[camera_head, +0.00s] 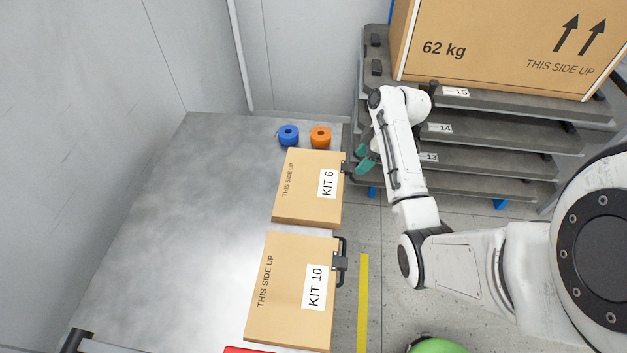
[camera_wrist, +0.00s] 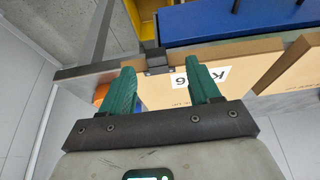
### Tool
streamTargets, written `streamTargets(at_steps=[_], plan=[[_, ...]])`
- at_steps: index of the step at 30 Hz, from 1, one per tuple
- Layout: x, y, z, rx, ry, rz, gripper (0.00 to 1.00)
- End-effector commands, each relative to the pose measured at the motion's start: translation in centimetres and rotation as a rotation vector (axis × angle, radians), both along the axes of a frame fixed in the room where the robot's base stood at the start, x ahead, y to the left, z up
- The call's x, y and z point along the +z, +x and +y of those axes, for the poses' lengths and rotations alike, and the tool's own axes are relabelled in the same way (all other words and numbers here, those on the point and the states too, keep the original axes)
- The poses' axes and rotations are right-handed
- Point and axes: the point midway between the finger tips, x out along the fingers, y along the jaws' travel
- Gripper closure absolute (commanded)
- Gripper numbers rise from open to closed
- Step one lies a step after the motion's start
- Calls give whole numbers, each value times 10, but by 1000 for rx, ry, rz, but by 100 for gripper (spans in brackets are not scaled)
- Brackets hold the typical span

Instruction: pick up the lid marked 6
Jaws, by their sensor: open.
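The lid marked KIT 6 (camera_head: 301,208) is a tan cardboard panel with a white label, in the middle of the head view. A dark handle (camera_head: 346,167) sits at its right edge, partly behind my gripper. My gripper (camera_head: 366,155) has teal fingers and is just right of that edge. In the wrist view, the lid (camera_wrist: 237,60) shows beyond the open, empty fingers (camera_wrist: 163,77), its label upside down and partly covered by one finger. A dark block on its edge (camera_wrist: 156,59) appears between the fingertips. I cannot tell the remaining distance.
A similar lid marked KIT 10 (camera_head: 285,285) lies nearer. A blue roll (camera_head: 288,135) and an orange roll (camera_head: 320,136) stand beyond KIT 6. Dark stepped shelves labelled 13 to 15 (camera_head: 490,160) stand right, bearing a 62 kg carton (camera_head: 480,45). A yellow floor stripe (camera_head: 362,300) runs right of KIT 10.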

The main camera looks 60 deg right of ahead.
Motion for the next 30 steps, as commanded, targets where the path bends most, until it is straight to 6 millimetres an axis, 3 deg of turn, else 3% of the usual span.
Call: streamTargets(at_steps=[10, 20, 30], plan=[[-40, 15, 0, 0, 2, 2, 38], [-46, 17, 0, 0, 0, 1, 39], [-45, 17, 0, 0, 0, 1, 72]])
